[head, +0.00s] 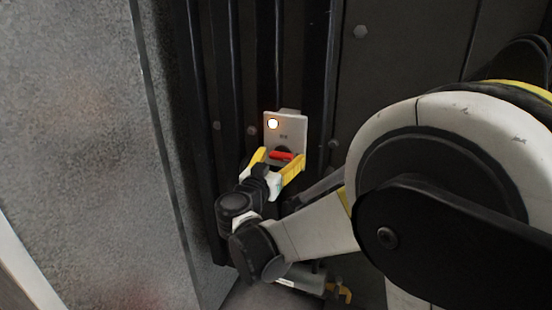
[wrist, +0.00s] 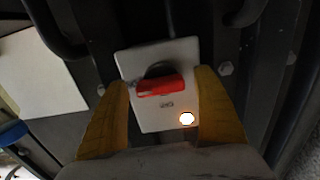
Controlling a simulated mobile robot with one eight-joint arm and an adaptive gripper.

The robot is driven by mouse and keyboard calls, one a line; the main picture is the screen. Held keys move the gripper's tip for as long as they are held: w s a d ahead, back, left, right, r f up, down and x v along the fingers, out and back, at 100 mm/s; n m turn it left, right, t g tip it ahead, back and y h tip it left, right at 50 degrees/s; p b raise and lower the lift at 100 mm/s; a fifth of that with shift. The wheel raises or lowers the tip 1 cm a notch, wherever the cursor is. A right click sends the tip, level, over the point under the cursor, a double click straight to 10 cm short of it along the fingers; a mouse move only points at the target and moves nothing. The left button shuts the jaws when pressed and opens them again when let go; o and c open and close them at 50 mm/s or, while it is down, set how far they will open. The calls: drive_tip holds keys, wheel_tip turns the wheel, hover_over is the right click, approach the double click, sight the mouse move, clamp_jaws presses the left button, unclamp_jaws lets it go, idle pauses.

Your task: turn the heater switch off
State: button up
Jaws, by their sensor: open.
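The heater switch is a light plate (head: 287,128) on the dark ribbed panel, with a red handle (head: 281,155) on a dark round base and a lit lamp (head: 272,124). In the wrist view, the red handle (wrist: 160,87) lies roughly crosswise on the plate (wrist: 150,57), and the lamp (wrist: 187,119) glows white-orange. My gripper (head: 279,160) is open, its yellow fingers on either side of the handle. In the wrist view my gripper (wrist: 168,82) also straddles the handle, with gaps on both sides. I cannot tell how deep the fingertips reach.
Dark vertical ribs (head: 319,70) run beside the plate. A grey speckled wall (head: 90,130) stands at the left. Below my arm is a metal cylinder with a yellow part (head: 342,293). Dark pipes (wrist: 245,15) pass near the plate in the wrist view.

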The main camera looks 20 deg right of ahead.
drive_tip(key=c, duration=1.2)
drive_tip(key=shift+n, duration=0.3)
drive_tip(key=n, duration=0.3)
drive_tip(key=shift+r+n, duration=0.1)
drive_tip(key=shift+n, duration=0.2)
drive_tip(key=n, duration=1.3)
drive_tip(key=shift+w+n+p, duration=0.1)
drive_tip(key=shift+n+p, duration=0.2)
